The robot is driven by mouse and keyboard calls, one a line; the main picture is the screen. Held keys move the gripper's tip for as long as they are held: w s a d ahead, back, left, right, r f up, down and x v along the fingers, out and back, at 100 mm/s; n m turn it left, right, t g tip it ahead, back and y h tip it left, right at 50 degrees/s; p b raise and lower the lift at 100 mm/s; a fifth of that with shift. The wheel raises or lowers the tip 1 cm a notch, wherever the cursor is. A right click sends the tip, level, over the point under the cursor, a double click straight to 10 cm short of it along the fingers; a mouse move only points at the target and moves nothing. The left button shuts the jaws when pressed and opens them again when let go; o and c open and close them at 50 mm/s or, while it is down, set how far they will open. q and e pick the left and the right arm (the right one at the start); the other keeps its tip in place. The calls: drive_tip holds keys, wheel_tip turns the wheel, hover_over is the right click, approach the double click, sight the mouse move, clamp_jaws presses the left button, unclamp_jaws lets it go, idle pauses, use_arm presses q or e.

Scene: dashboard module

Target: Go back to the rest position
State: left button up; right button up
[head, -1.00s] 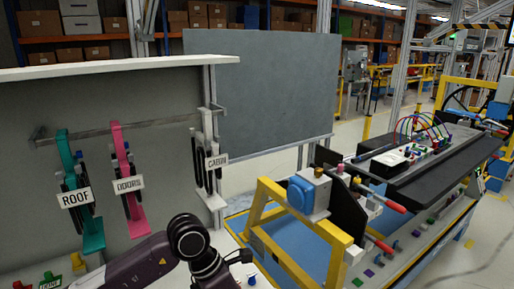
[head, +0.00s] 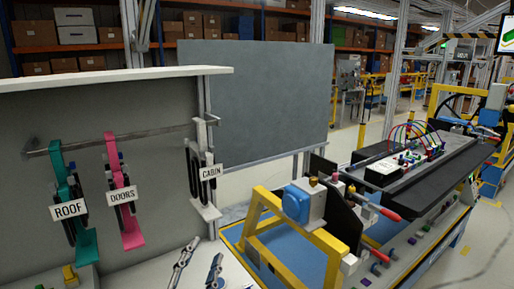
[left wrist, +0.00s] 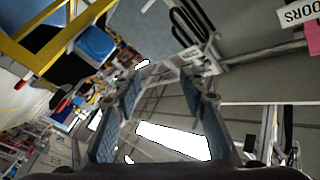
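My left gripper (head: 203,253) shows at the bottom edge of the head view, with two separate fingers pointing up. It is open and empty, in front of the grey rack panel and below the CABIN hanger. In the left wrist view the two blue-padded fingers (left wrist: 160,88) stand apart with nothing held between them. My right gripper is in neither view.
On the rack rail hang the teal ROOF hanger (head: 86,245), the pink DOORS hanger (head: 131,233) and the white CABIN hanger (head: 202,205). A yellow frame (head: 328,241) stands right of my gripper. The dashboard module (head: 440,165) is farther right.

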use_arm(q)
drive_tip(key=s+a+f+n+g+y, duration=0.35)
drive_tip(key=a+f+g, duration=0.2)
drive_tip(key=f, duration=0.65)
drive_tip(key=s+a+f+n+g, duration=0.2)
drive_tip(key=s+f+g, duration=0.3)
drive_tip(key=s+f, duration=0.6)
drive_tip(key=s+a+f+n+g, duration=0.1)
drive_tip(key=s+f+n+g, duration=0.35)
drive_tip(key=s, duration=0.95)
wheel_tip(320, 180, down, 26)
drive_tip(key=s+f+m+g, duration=0.1)
drive_tip(key=m+g, duration=0.1)
drive_tip(key=s+a+f+g, duration=0.1)
drive_tip(key=s+a+f, duration=0.2)
drive_tip(key=s+f, duration=1.3)
drive_tip(key=shift+s+a+f, duration=0.15)
drive_tip(key=shift+s+f, duration=0.25)
drive_tip(key=shift+s, duration=0.55)
drive_tip(key=shift+h, duration=0.25)
